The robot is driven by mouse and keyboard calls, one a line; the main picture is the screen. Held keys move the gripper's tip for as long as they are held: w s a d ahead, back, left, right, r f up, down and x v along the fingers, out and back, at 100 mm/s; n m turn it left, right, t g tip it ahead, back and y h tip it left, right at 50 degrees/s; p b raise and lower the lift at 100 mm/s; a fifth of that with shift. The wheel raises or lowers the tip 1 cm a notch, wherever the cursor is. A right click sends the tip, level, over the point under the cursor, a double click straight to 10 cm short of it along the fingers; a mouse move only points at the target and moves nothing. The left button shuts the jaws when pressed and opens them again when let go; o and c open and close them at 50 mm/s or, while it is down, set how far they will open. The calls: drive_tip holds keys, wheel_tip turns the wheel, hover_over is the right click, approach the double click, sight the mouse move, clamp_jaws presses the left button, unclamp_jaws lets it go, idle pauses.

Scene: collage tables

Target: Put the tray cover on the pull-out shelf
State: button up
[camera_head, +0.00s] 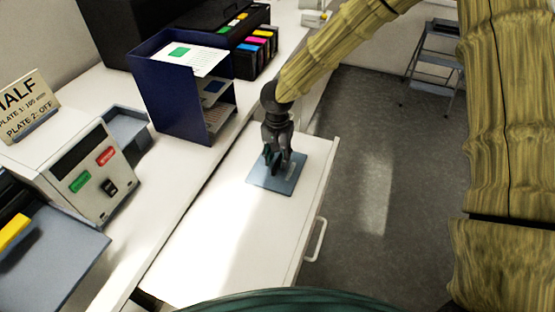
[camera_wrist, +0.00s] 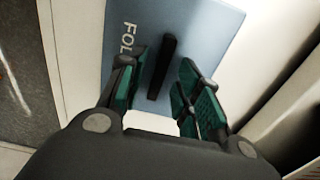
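The tray cover (camera_head: 289,181) is a flat blue-grey plate on the pull-out shelf (camera_head: 225,235), near its far end. In the wrist view the cover (camera_wrist: 205,35) shows pale letters "FOL" and a black bar handle (camera_wrist: 162,65). My gripper (camera_head: 277,163) is directly over the cover, pointing down. In the wrist view its green-padded fingers (camera_wrist: 160,85) stand apart on either side of the handle, with gaps to it, so it is open. The cover looks flat on the shelf; its underside is hidden.
A dark blue paper rack (camera_head: 165,100) stands on the counter left of the shelf. A control box (camera_head: 85,170) with green and red labels is further left. The shelf's near part is bare, and its handle (camera_head: 317,240) faces the open floor at right.

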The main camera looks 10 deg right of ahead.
sight(278, 162)
wheel_tip(278, 162, up, 11)
drive_tip(key=b, duration=0.2)
drive_tip(key=shift+r, duration=0.15)
drive_tip(key=shift+d, duration=0.15)
idle(0.6)
